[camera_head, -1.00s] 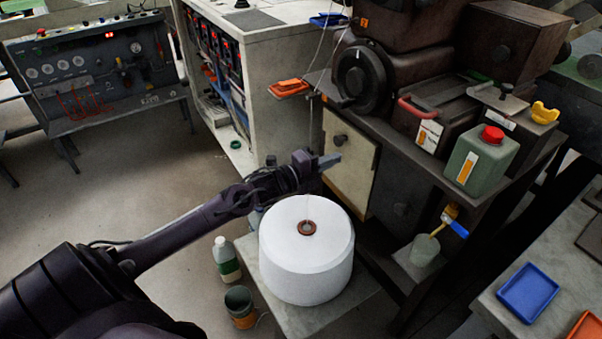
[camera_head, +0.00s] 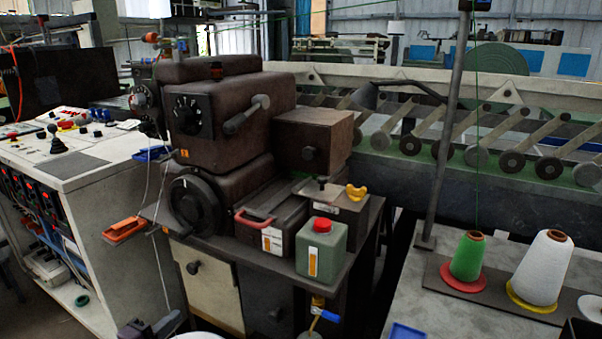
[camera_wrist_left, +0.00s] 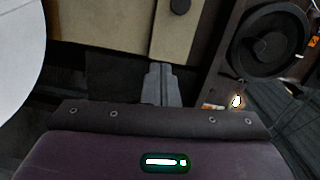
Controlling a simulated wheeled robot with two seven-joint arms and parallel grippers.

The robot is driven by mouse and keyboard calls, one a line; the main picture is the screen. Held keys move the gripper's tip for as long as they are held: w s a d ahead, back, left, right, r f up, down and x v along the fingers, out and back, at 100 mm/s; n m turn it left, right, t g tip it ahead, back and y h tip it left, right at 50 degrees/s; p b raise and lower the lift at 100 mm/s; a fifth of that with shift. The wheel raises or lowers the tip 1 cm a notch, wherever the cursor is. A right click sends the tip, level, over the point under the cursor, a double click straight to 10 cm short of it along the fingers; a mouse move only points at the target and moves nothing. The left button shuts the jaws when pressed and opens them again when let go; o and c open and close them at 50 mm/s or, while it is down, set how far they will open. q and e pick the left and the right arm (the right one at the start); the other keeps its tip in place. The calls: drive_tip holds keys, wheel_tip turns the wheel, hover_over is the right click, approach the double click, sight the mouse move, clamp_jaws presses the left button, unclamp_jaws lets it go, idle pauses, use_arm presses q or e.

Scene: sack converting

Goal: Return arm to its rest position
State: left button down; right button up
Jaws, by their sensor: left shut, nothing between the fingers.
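My left gripper (camera_head: 170,322) shows only at the bottom edge of the head view, and the rest of its arm is out of frame. In the left wrist view its grey fingers (camera_wrist_left: 160,84) are together with nothing between them. They are in front of the pale cabinet door (camera_wrist_left: 186,30) of the machine. The white thread roll (camera_wrist_left: 15,60) is at the left edge of the wrist view, apart from the fingers. Only a sliver of it shows at the bottom of the head view. My right gripper is not in view.
The brown machine (camera_head: 225,110) with a black handwheel (camera_head: 196,205) stands ahead. A green canister (camera_head: 321,252) sits on its ledge. An orange tray (camera_head: 124,230) juts out at the left. Green (camera_head: 467,256) and white (camera_head: 542,268) thread cones stand on the right table.

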use_arm(q)
drive_tip(key=s+d+f+n+g+y, duration=0.4)
drive_tip(key=s+d+f+n+y, duration=0.15)
drive_tip(key=s+d+n, duration=0.35)
drive_tip(key=s+d+n+g, duration=0.2)
drive_tip(key=s+n+g, duration=0.25)
drive_tip(key=s, duration=0.25)
drive_tip(key=s+d+n+g, duration=0.3)
drive_tip(key=s+n+g, duration=0.15)
drive_tip(key=s, duration=0.25)
drive_tip(key=s+d+f+g, duration=0.1)
drive_tip(key=s+f+g, duration=0.15)
drive_tip(key=f, duration=2.35)
drive_tip(key=s+a+f+p, duration=0.2)
drive_tip(key=s+f+p, duration=0.1)
drive_tip(key=s+p, duration=0.4)
drive_tip(key=s+a+f+p, duration=0.3)
drive_tip(key=s+p, duration=0.5)
drive_tip(key=s, duration=0.3)
drive_tip(key=shift+s, duration=0.2)
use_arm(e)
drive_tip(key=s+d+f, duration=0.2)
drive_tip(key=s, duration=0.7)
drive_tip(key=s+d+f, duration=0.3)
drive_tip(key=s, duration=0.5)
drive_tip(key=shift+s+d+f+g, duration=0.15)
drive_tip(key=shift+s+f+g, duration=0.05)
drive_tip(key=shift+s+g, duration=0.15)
